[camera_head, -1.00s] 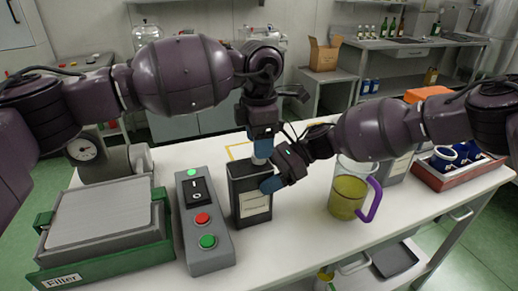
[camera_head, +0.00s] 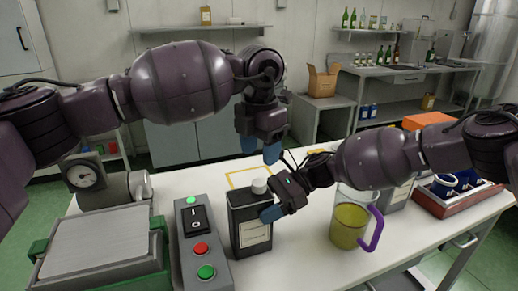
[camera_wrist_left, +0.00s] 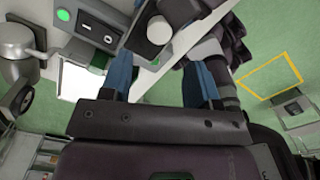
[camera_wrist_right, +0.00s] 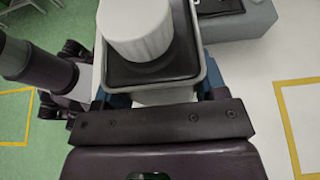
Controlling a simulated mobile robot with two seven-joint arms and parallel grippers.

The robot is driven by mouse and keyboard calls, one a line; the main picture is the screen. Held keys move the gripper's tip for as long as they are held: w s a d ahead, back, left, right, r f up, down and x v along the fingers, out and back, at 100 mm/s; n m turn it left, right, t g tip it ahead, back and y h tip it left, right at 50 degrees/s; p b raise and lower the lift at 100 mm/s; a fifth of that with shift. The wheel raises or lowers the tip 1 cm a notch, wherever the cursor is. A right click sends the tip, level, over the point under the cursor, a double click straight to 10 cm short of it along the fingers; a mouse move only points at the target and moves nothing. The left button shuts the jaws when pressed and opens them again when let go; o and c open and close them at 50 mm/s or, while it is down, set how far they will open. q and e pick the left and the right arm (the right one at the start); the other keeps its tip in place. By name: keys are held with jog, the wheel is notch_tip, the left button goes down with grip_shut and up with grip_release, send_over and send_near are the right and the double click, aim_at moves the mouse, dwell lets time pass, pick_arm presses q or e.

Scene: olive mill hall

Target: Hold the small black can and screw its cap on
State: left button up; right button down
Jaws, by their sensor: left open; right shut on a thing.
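The small black can (camera_head: 250,230) stands upright on the white table in the head view, with a pale label on its front. Its white cap (camera_head: 259,186) sits on top of the can; how tight it is cannot be told. The cap also shows large in the right wrist view (camera_wrist_right: 136,28) and in the left wrist view (camera_wrist_left: 159,30). My right gripper (camera_head: 272,208) is shut on the can's upper body from the right. My left gripper (camera_head: 259,150) is open and empty above the cap, its blue fingers clear of it.
A grey switch box (camera_head: 203,240) stands close left of the can, beside a filter tray (camera_head: 100,245). A jug of yellow-green liquid (camera_head: 349,225) with a purple handle is to the right. A red crate (camera_head: 462,203) stands farther right. Yellow lines mark the table behind the can.

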aim_at(259, 182)
pick_arm(q)
jog(key=n, duration=0.4)
jog(key=shift+a, duration=0.1)
dwell(0.3)
jog(key=shift+f, duration=4)
jog(key=c, duration=0.9)
jog(key=m, duration=0.4)
jog(key=shift+m, duration=0.4)
jog(key=shift+c, duration=0.3)
jog(key=m, duration=0.5)
